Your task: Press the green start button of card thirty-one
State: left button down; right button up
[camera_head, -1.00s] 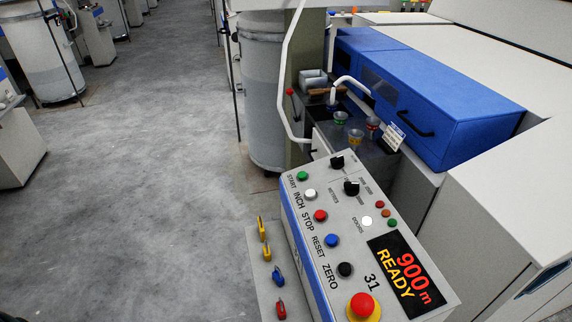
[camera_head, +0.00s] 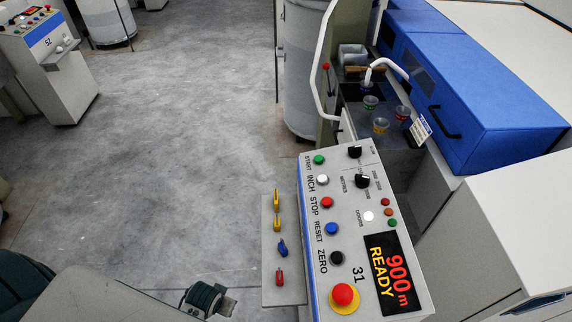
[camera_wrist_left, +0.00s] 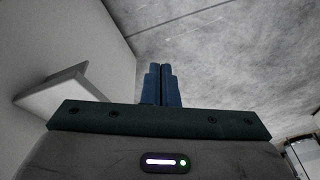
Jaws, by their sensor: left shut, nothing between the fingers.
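The control panel (camera_head: 345,262) of card 31 stands right of centre in the head view, with its display reading 900 m READY. Its green start button (camera_head: 319,159) is at the far left end of the button column, beside the word START. My left arm comes in at the lower left of the head view, left of the panel and well short of the button. In the left wrist view my left gripper (camera_wrist_left: 161,70) is shut and empty, its two blue fingers together over grey floor. No button shows in that view. My right gripper is out of view.
White, red, blue and black buttons run down from start to a red emergency knob (camera_head: 343,294). A side shelf (camera_head: 285,296) with coloured handles flanks the panel. A bent white rail (camera_head: 318,70) stands behind it. Another console (camera_head: 60,75) is far left; open floor lies between.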

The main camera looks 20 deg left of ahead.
aim_at(319, 159)
pick_arm(q)
jog(key=w+d+r+n+t+h+p, duration=0.15)
jog(key=w+r, duration=0.25)
jog(key=r, duration=0.6)
jog(key=w+d+r+n+p, duration=0.2)
jog(key=w+r+p, duration=0.1)
jog(key=r, duration=0.7)
jog(key=w+d+r+n+t+h, duration=0.1)
jog(key=w+r+n, duration=0.3)
jog(key=w, duration=0.8)
jog(key=w+d+r+n+t+h, duration=0.2)
jog(key=w+n, duration=0.6)
jog(key=w, duration=0.5)
jog(key=w+d+r+n+t+h+p, duration=0.1)
jog(key=w+d+r+n, duration=0.4)
jog(key=w, duration=0.7)
notch_tip(319, 159, up, 2)
jog(key=shift+w+d+r+n+t+h, duration=0.15)
jog(key=shift+w+r+n+t+h, duration=0.35)
jog(key=shift+h, duration=0.75)
jog(key=shift+s+f, duration=0.2)
jog(key=shift+f, duration=0.05)
